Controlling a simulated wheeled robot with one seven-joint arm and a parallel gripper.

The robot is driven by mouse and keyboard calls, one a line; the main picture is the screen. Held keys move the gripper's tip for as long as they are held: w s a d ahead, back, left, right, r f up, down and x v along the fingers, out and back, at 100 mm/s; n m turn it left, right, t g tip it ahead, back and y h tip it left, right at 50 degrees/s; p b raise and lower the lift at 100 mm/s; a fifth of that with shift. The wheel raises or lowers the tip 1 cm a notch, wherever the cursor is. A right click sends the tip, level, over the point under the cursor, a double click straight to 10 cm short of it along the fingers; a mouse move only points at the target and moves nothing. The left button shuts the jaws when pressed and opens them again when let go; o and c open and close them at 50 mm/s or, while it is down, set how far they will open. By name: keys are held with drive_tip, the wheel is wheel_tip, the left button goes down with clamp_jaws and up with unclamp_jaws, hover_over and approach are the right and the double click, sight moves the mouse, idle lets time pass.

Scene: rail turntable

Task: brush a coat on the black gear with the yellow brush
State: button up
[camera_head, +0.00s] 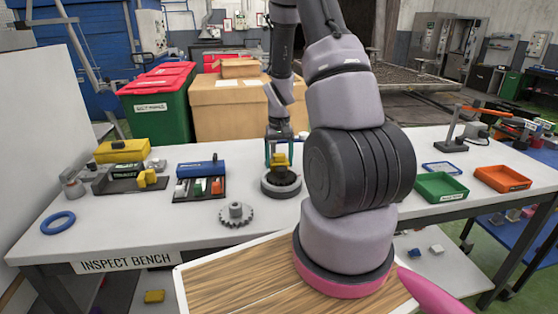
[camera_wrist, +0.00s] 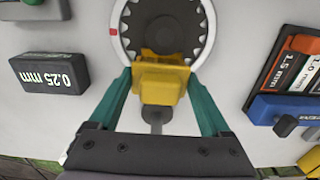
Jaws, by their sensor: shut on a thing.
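The black gear (camera_head: 281,178) lies on a round turntable (camera_head: 269,191) on the bench. My gripper (camera_head: 279,155) is shut on the yellow brush (camera_head: 280,160), directly over the gear. In the wrist view, the teal fingers of my gripper (camera_wrist: 165,90) stand on both sides of the yellow brush (camera_wrist: 160,84). The brush covers the near part of the gear. I cannot tell whether its bristles touch the gear.
A grey gear (camera_head: 237,214) lies in front of the turntable. A tray with a blue block (camera_head: 199,168) is to its left. A block marked 0.25 mm (camera_wrist: 48,74) lies close by. Green (camera_head: 438,187) and orange (camera_head: 502,179) trays stand right. A blue ring (camera_head: 58,222) lies far left.

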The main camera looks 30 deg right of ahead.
drive_tip(key=shift+s+a, duration=0.1)
drive_tip(key=shift+s, duration=0.2)
drive_tip(key=shift+w, duration=0.3)
idle(0.8)
drive_tip(key=shift+s, duration=0.3)
drive_tip(key=shift+w, duration=0.15)
idle(0.3)
drive_tip(key=shift+w, duration=0.25)
drive_tip(key=shift+s, duration=0.2)
idle(0.3)
drive_tip(key=shift+s, duration=0.2)
drive_tip(key=shift+w, duration=0.25)
idle(0.3)
drive_tip(key=shift+w, duration=0.2)
